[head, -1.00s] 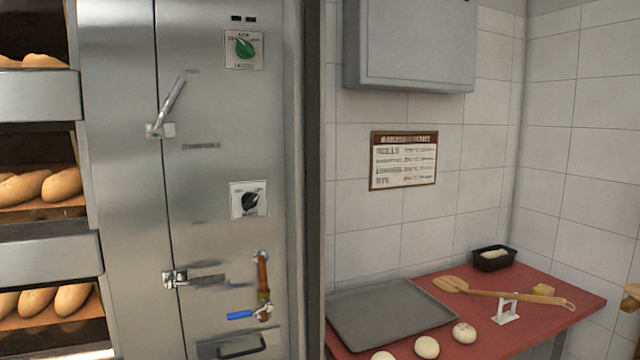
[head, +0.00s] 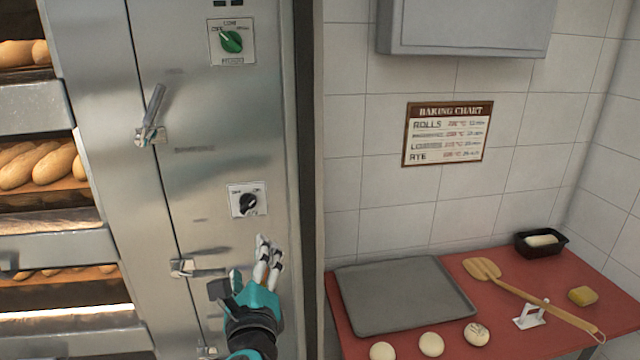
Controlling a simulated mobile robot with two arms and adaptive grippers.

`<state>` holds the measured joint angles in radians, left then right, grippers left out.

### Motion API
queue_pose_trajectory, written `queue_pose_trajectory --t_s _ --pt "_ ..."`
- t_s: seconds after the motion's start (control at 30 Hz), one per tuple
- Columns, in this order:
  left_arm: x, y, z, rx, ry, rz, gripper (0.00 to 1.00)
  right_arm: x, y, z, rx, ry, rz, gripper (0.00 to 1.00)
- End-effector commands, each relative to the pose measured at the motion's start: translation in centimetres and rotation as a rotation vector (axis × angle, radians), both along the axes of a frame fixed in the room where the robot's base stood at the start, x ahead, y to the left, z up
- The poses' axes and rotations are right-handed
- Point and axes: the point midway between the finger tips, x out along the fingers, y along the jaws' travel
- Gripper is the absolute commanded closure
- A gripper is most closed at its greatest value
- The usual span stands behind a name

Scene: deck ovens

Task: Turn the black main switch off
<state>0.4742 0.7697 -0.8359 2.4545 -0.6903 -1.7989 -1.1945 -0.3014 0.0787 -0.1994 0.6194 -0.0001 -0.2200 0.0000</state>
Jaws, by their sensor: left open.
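The black main switch (head: 248,204) is a black rotary knob on a white plate, on the steel oven front in the head view. Its pointer is tilted towards the upper right; the small lettering around it is too blurred to read. My left gripper (head: 256,262) is just below the switch, with its fingers pointing up. It is open and empty and does not visibly touch the knob. My right gripper is not in view.
A green knob (head: 232,42) sits higher on the panel. A lever handle (head: 151,118) and a latch (head: 182,268) are to the left. A red table (head: 400,264) with a grey tray (head: 405,296) and dough balls stands at right.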

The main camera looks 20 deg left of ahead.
Motion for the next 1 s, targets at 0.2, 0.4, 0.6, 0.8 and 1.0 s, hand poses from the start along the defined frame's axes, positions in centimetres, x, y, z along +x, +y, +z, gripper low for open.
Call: queue_pose_trajectory --t_s 0.2,0.4,0.6,0.8,1.0 --pt "-0.4 0.4 0.8 0.017 -0.011 0.008 0.33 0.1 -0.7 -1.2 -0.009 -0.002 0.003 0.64" --pt "0.8 1.1 0.4 0.015 -0.015 0.009 0.33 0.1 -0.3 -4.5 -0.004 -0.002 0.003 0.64" --pt "2.0 1.9 1.1 0.016 -0.013 0.008 0.33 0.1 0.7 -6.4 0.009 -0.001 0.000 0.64" --pt "5.4 4.0 1.5 0.017 -0.006 0.010 0.33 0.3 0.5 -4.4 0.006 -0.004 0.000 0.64" --pt "9.0 6.3 1.5 0.016 -0.006 0.009 0.33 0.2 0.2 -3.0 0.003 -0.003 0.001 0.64"
